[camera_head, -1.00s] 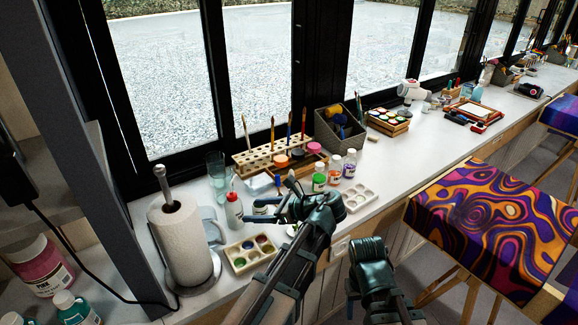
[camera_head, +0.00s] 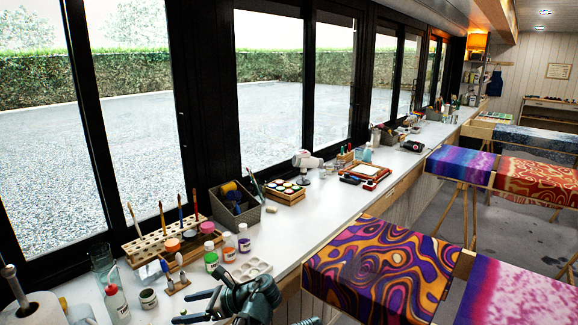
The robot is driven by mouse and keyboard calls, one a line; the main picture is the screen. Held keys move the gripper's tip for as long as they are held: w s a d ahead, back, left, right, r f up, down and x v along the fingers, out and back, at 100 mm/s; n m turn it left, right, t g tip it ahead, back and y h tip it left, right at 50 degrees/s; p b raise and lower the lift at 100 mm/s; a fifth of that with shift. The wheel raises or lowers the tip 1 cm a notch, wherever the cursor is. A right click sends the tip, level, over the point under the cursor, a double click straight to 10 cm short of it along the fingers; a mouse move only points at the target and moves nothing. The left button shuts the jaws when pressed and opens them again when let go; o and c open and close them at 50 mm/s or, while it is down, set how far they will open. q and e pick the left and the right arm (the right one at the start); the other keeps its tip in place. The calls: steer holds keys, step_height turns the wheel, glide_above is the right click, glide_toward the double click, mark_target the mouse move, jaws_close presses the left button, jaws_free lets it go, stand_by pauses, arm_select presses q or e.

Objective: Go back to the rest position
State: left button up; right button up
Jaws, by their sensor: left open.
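My left gripper (camera_head: 192,308) is at the bottom of the picture, over the front part of the white counter. Its jaws are apart, pointing left, with nothing seen between them. It is in front of a small wooden stand with tools (camera_head: 176,281) and a white paint palette (camera_head: 250,270). The lower part of the left arm is cut off by the bottom edge.
Paint bottles (camera_head: 229,248), a wooden brush rack (camera_head: 150,243) and a grey basket (camera_head: 235,205) stand behind the gripper. A paper towel roll (camera_head: 35,308) is at the lower left. Patterned fabrics on frames (camera_head: 375,265) are at the right. The counter's middle (camera_head: 310,225) is clear.

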arm_select(q)
steer(key=s+d+f+n+g+h+p, duration=0.1)
steer(key=s+d+f+n+h+p, duration=0.2)
steer(key=s+d+n+h, duration=0.3)
steer(key=s+d+f+n+h+p, duration=0.3)
steer(key=s+d+n+h, duration=0.3)
steer(key=d, duration=0.8)
steer(key=s+n+p, duration=0.1)
steer(key=s+n, duration=0.1)
steer(key=n, duration=0.1)
steer(key=shift+s+d+n+g, duration=0.3)
steer(key=shift+s+d+g, duration=0.05)
steer(key=shift+s+g, duration=0.05)
arm_select(e)
step_height(320, 180, up, 7)
steer(key=d, duration=0.1)
